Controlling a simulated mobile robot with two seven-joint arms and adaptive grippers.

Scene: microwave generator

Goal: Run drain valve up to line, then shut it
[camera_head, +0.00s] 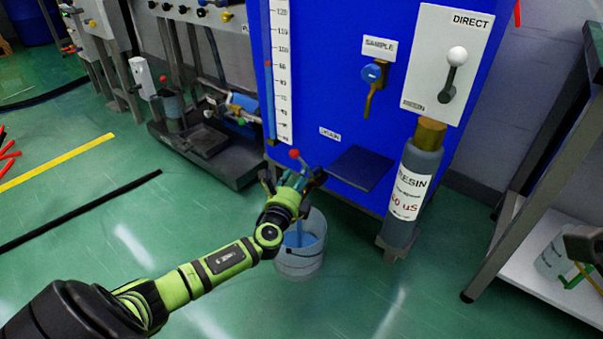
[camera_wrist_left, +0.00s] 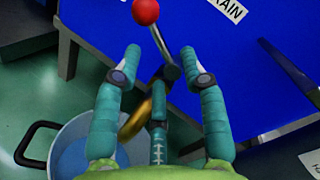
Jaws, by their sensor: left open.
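The drain valve has a lever with a red ball (camera_head: 294,154) on the lower front of the blue cabinet, by the DRAIN label (camera_head: 330,134). In the left wrist view the red ball (camera_wrist_left: 146,11) tops a tilted metal lever (camera_wrist_left: 161,45), with a brass spout (camera_wrist_left: 135,121) below. My left gripper (camera_head: 291,179) is at the valve; its teal fingers (camera_wrist_left: 160,65) are open, spread either side of the lever's lower part. A translucent bucket (camera_head: 301,262) stands on the floor below, partly hidden by the gripper. Blue liquid (camera_wrist_left: 72,160) shows in it; its fill line is unclear.
A vertical scale (camera_head: 282,70) is on the cabinet. The SAMPLE valve (camera_head: 373,76), a small dark shelf (camera_head: 361,167) and a grey resin cylinder (camera_head: 402,219) are to the right. A low rack (camera_head: 230,172) stands left. The green floor in front is mostly clear.

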